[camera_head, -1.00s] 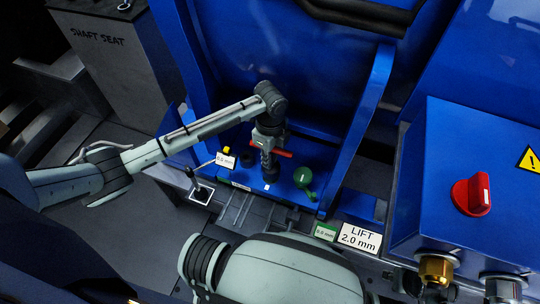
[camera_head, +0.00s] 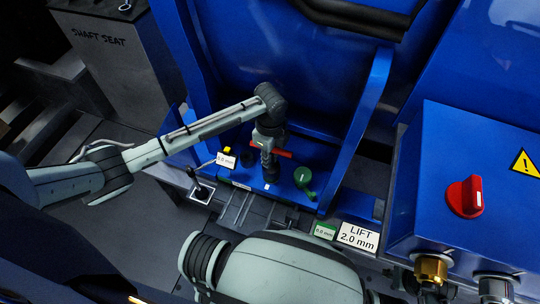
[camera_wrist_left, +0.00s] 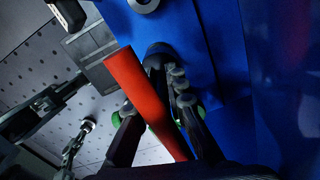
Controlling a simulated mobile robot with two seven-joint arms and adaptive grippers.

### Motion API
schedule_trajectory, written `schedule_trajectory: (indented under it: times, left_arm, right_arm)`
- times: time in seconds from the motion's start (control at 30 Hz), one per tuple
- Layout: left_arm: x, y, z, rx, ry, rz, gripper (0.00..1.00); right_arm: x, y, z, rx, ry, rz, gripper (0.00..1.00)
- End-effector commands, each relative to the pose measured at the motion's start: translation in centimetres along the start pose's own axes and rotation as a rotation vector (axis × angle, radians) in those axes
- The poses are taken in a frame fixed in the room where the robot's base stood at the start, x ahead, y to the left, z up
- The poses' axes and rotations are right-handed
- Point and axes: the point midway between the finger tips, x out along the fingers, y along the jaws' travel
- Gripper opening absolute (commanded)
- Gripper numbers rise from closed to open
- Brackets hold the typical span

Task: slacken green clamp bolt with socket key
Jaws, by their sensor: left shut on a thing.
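My left gripper (camera_head: 268,146) hangs over the blue foot plate in the head view. It is shut on the socket key, whose red bar (camera_head: 284,154) sticks out to the right. In the left wrist view the red bar (camera_wrist_left: 145,95) crosses between the fingers (camera_wrist_left: 165,135). A dark shaft (camera_head: 269,171) stands below the gripper. A green round part with a short stub (camera_head: 303,177), perhaps the green clamp bolt, sits just right of it, apart from the red bar. Whether the key's end sits on a bolt is hidden. My right gripper is not in view.
A small gauge label (camera_head: 226,160) and a yellow knob stand left of the gripper. A blue box with a red knob (camera_head: 466,197) stands at right. Blue side walls flank the plate.

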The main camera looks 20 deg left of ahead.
Motion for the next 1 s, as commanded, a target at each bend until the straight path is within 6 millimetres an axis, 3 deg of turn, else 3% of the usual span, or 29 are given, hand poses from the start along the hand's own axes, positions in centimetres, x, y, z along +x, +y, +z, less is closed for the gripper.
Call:
schedule_trajectory:
  times: [1.0]
  left_arm:
    - [1.1, -0.1, 0.0, 0.0, 0.0, -0.001, 0.0]
  right_arm:
    - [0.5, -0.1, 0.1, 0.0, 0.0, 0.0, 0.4]
